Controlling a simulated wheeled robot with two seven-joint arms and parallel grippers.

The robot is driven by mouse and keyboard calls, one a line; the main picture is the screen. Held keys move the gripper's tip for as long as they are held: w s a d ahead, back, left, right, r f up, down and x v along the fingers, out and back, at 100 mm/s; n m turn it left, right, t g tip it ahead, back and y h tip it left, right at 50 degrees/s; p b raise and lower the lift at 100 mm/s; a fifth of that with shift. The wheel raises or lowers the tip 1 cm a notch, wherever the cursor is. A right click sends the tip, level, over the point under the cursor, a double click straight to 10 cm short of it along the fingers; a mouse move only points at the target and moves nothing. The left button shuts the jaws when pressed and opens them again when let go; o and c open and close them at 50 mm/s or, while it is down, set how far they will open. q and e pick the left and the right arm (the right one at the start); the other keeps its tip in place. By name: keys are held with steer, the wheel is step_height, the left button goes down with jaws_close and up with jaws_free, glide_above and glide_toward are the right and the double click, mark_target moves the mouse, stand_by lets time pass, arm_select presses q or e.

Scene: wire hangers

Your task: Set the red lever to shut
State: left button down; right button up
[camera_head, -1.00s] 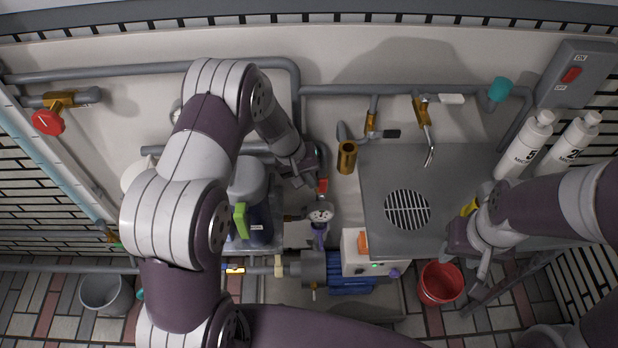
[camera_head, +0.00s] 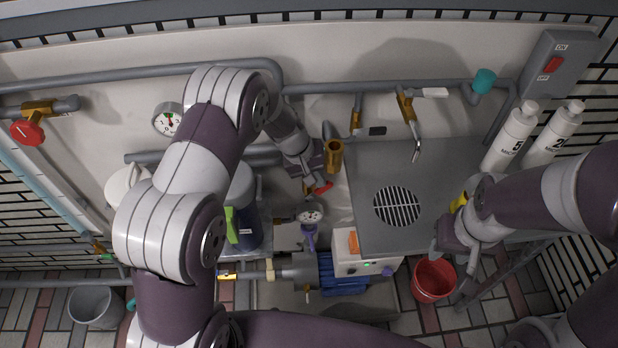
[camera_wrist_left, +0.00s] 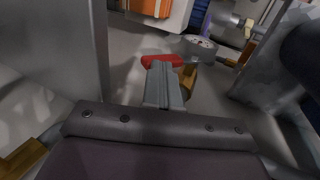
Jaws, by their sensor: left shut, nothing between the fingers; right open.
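The red lever (camera_head: 322,188) is low at the wall in the head view, above a round gauge and partly hidden by my left gripper. In the left wrist view the red lever (camera_wrist_left: 163,60) lies roughly crosswise just beyond my fingertips, with a brass valve body (camera_wrist_left: 188,76) beside it. My left gripper (camera_head: 308,184) is shut and empty, its closed fingers (camera_wrist_left: 162,72) at the lever; I cannot tell whether they touch. My right gripper (camera_head: 452,264) is open and empty near the red bucket, far from the lever.
A round gauge (camera_head: 310,214) sits just below the lever. A brass cup-like fitting (camera_head: 334,155) stands close to the right of my left gripper. A grey counter (camera_head: 425,170) with a round grate is further right. A red bucket (camera_head: 433,280) is on the floor.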

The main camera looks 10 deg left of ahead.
mark_target(332, 184)
arm_select(q)
steer(key=shift+w+d+f+b, duration=0.2)
steer(key=shift+d+f+b, duration=0.05)
steer(key=shift+d, duration=0.4)
steer(key=shift+w+d+f+b, duration=0.15)
steer(key=shift+d+f+b, duration=0.1)
steer(key=shift+d, duration=0.45)
